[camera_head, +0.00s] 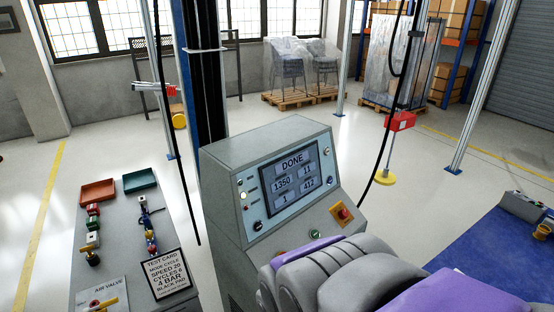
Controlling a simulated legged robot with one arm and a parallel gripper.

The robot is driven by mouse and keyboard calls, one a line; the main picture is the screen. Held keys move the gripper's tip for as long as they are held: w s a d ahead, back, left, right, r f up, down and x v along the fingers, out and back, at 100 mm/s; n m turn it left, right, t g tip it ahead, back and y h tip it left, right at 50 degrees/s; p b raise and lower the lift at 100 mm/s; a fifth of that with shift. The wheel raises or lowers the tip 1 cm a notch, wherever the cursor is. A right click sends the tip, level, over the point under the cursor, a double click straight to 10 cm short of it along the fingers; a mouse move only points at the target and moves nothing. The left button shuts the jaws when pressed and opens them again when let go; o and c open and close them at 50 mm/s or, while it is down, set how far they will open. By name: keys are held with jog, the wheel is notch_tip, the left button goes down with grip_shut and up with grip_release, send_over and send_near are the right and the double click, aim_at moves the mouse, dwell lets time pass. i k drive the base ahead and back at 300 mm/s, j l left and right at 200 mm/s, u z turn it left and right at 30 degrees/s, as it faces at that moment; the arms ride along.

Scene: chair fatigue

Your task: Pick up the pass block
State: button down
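No block in view can be read as the pass block; the small pieces are too small to make out any label. On the grey bench (117,262) at left, a column of small red, green and white pieces (92,223) stands in front of a red-orange tray (97,193). A second column of small dark, blue and red pieces (149,229) stands in front of a green tray (139,180). Both trays look empty. Grey and purple parts of my own body fill the bottom right. No gripper fingers show.
A grey console (270,180) with a screen reading DONE stands in the middle, right of the bench. A test card (167,273) and an air valve panel (101,297) are at the bench's near end. A blue-topped table (480,255) is at right. Open floor lies behind.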

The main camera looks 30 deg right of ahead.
aim_at(92, 223)
jog(key=i+j+u, duration=0.65)
jog(key=i, duration=0.2)
jog(key=l+u, duration=0.1)
jog(key=u, duration=0.25)
jog(key=i+j+u, duration=0.15)
jog(key=j, duration=0.25)
jog(key=i+j+u, duration=0.1)
jog(key=j, duration=0.3)
jog(key=i+j+u, duration=0.15)
jog(key=j, duration=0.25)
jog(key=i+j+u, duration=0.15)
jog(key=j, duration=0.2)
jog(key=i+j+z, duration=0.1)
jog(key=i+j, duration=0.25)
jog(key=i, duration=0.25)
jog(key=i+j+z, duration=0.1)
jog(key=i+j, duration=0.3)
jog(key=i, duration=0.2)
jog(key=i+l+z, duration=0.2)
jog(key=i+z, duration=0.65)
jog(key=i, duration=0.15)
jog(key=i+j+z, duration=0.1)
jog(key=i+z, duration=0.3)
jog(key=i, duration=0.1)
